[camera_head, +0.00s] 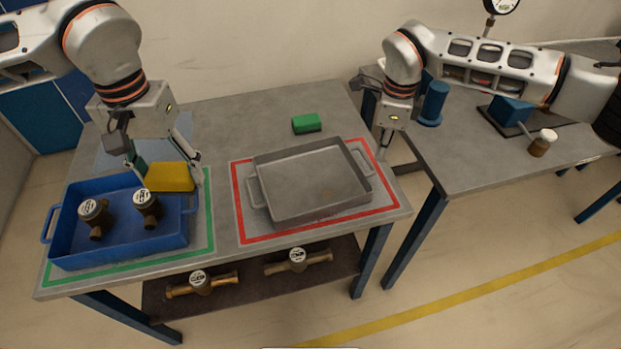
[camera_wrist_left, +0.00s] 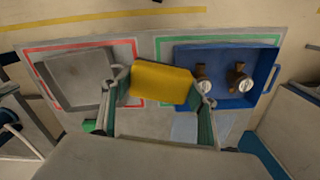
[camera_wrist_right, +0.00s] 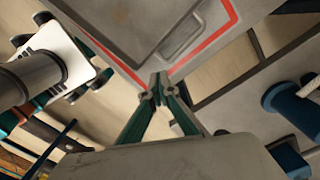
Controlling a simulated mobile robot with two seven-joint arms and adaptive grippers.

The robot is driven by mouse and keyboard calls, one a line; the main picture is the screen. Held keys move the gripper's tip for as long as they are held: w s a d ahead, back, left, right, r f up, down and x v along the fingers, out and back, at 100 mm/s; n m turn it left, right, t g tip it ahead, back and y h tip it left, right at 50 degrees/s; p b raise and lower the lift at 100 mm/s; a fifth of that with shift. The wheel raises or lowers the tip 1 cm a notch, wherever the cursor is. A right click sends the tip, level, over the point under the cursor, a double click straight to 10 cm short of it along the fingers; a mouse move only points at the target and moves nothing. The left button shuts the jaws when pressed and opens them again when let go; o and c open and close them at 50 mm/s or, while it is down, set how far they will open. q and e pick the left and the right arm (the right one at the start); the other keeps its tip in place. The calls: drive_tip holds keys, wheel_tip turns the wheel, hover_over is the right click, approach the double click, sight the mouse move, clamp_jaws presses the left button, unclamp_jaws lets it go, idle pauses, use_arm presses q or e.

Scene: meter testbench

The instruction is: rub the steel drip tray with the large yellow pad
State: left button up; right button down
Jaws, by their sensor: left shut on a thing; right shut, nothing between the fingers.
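The large yellow pad (camera_head: 170,177) is held between the fingers of my left gripper (camera_head: 168,172), raised beside the back right of the blue tray. The pad also shows in the left wrist view (camera_wrist_left: 161,82), gripped at both ends. The steel drip tray (camera_head: 290,214) lies empty inside the red outline, right of the pad and apart from it. A few small brownish marks show on its floor. My right gripper (camera_head: 384,157) is shut and empty near the drip tray's back right corner; its fingertips meet in the right wrist view (camera_wrist_right: 158,88).
A blue tray (camera_head: 125,252) with two brass meters stands inside the green outline. A small green block (camera_head: 306,123) lies behind the drip tray. A side table (camera_head: 470,160) at the right holds blue items and a small brown jar.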

use_arm(q)
drive_tip(key=shift+f, duration=0.1)
wheel_tip(320, 180, down, 3)
drive_tip(key=b, duration=0.3)
drive_tip(key=shift+f+b, duration=0.2)
drive_tip(key=shift+b, duration=0.2)
use_arm(e)
drive_tip(key=f, duration=0.4)
drive_tip(key=shift+w+d+f, duration=0.25)
drive_tip(key=shift+d+f, duration=0.1)
use_arm(q)
drive_tip(key=shift+f+b, duration=0.35)
drive_tip(key=shift+f, duration=0.05)
use_arm(e)
drive_tip(key=shift+f, duration=0.9)
drive_tip(key=shift+r, duration=0.1)
use_arm(q)
drive_tip(key=shift+r+p, duration=2.3)
drive_tip(key=shift+p, duration=0.05)
use_arm(e)
wheel_tip(320, 180, up, 6)
drive_tip(key=shift+f, duration=0.1)
wheel_tip(320, 180, up, 12)
